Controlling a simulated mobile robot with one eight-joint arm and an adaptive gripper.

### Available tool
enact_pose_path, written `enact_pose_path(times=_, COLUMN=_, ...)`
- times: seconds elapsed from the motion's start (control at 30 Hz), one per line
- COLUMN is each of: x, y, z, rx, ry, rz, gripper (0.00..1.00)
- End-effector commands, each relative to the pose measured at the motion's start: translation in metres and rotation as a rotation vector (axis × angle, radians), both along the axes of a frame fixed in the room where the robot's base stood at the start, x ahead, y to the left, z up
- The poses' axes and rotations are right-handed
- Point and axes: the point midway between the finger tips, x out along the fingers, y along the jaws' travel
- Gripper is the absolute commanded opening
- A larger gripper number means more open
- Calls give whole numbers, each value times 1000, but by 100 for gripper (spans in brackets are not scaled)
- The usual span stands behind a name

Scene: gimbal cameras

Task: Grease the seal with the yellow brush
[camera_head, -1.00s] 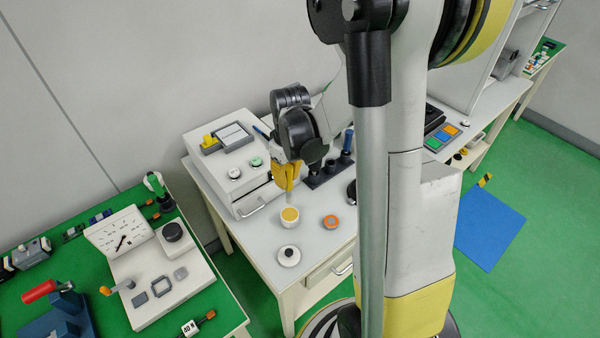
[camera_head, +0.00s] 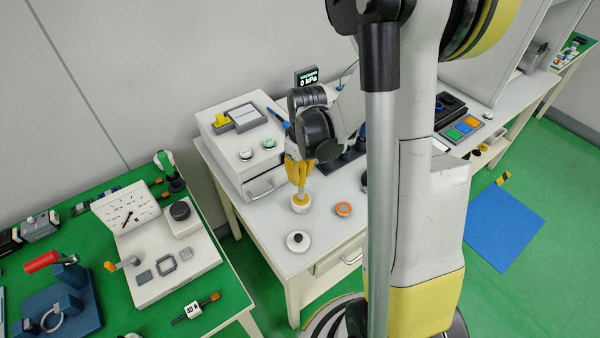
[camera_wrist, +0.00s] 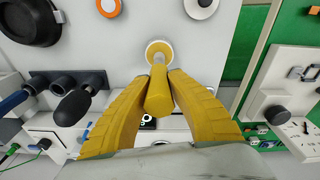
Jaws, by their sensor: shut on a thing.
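My gripper (camera_head: 298,178) is shut on the yellow brush (camera_head: 301,190), which points down. In the wrist view the thick yellow brush handle (camera_wrist: 158,98) sits between both yellow fingers. The brush's lower end is over or inside a small white pot (camera_head: 300,208) of yellow stuff; its tip is hidden. The pot also shows in the wrist view (camera_wrist: 148,48). I cannot tell which one is the seal.
A white drawer box (camera_head: 240,150) is behind. A gap separates the white table (camera_head: 265,225) from the green bench (camera_head: 225,292).

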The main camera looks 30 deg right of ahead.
Motion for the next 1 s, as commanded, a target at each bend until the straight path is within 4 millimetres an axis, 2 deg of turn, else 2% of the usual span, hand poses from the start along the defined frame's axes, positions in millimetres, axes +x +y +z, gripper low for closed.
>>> enact_pose_path(times=1.0, x=0, y=0, z=-6, rx=0, ry=0, rz=0, gripper=0)
